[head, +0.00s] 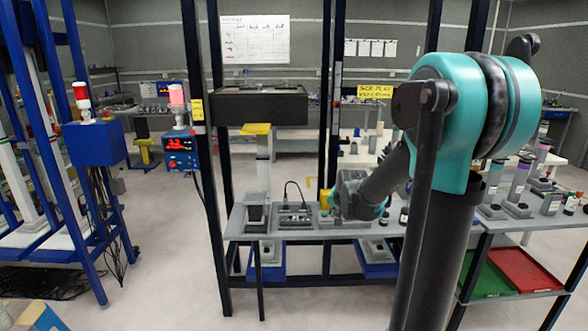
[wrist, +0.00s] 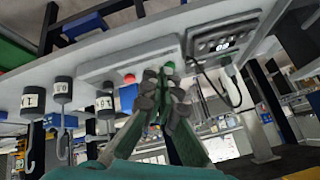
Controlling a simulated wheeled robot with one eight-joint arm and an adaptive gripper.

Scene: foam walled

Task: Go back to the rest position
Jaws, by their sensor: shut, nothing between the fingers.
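My gripper (wrist: 163,90) shows in the wrist view with its dark-padded fingers together and nothing between them. It is in front of a pale panel (wrist: 125,62) with a red button (wrist: 129,78) and a green button (wrist: 169,68). I cannot tell whether it touches the panel. In the head view my teal and grey arm reaches over the right side and down towards the grey bench (head: 290,234); the fingers cannot be made out there.
In the wrist view, several hooked dark weights (wrist: 60,92) are at the left and a device with a display (wrist: 222,44) and cable at the right. In the head view, dark posts frame the bench, a black box (head: 262,106) sits above, and a red tray (head: 525,270) is lower right.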

